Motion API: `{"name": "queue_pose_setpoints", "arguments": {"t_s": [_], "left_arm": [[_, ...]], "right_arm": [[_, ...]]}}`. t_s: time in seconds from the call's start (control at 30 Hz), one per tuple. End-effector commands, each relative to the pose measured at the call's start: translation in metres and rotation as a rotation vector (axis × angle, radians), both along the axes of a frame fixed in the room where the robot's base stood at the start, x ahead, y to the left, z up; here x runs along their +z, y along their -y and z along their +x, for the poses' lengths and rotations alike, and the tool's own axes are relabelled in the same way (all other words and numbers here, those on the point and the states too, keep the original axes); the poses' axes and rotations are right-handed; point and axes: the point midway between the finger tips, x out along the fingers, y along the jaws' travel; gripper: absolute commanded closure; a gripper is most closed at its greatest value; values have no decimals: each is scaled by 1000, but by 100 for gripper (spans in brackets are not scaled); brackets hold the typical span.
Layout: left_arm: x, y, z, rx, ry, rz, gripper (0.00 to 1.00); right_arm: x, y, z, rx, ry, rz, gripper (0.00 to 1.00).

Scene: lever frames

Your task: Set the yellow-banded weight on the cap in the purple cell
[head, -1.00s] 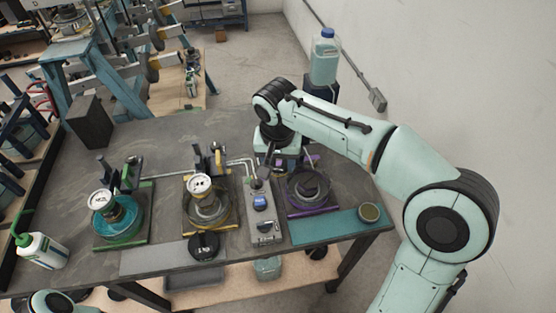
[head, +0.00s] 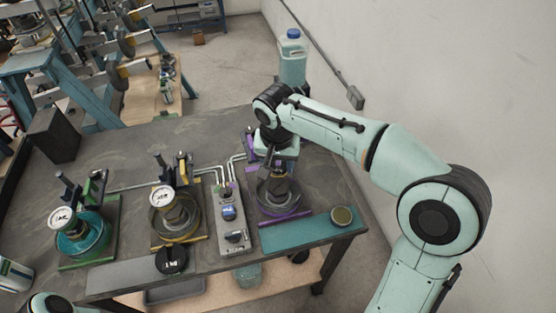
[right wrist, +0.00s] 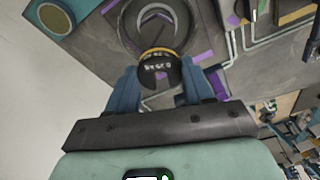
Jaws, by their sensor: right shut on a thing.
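My right gripper (right wrist: 158,85) is shut on the yellow-banded weight (right wrist: 159,70), a dark cylinder with pale lettering and a yellow band, held between its blue fingers. In the head view my right gripper (head: 279,162) is over the purple cell (head: 286,219), at the right end of the row. The cell's round vessel also shows behind the weight in the right wrist view (right wrist: 125,28). The cap inside is dark and partly hidden by the weight and gripper, so I cannot tell whether they touch. My left gripper is out of view.
Left of the purple cell stand a grey control box (head: 234,236), a yellow cell with a gauge (head: 162,198) and a green cell with a gauge (head: 61,220). A black weight (head: 172,260) sits in front. A round tin (head: 342,216) is on the teal mat (head: 300,235).

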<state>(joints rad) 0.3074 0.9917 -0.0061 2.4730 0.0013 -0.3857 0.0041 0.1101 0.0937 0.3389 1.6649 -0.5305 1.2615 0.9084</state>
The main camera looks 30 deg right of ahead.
Motion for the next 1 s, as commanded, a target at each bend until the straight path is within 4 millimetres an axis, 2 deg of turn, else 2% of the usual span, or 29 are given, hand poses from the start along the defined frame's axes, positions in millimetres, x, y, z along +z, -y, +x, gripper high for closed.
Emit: {"name": "queue_pose_setpoints", "arguments": {"t_s": [0.7,1.0], "left_arm": [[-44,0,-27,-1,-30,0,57],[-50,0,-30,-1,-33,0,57]], "right_arm": [[-59,0,0,0,0,1,88],[-68,0,0,-1,1,0,88]]}}
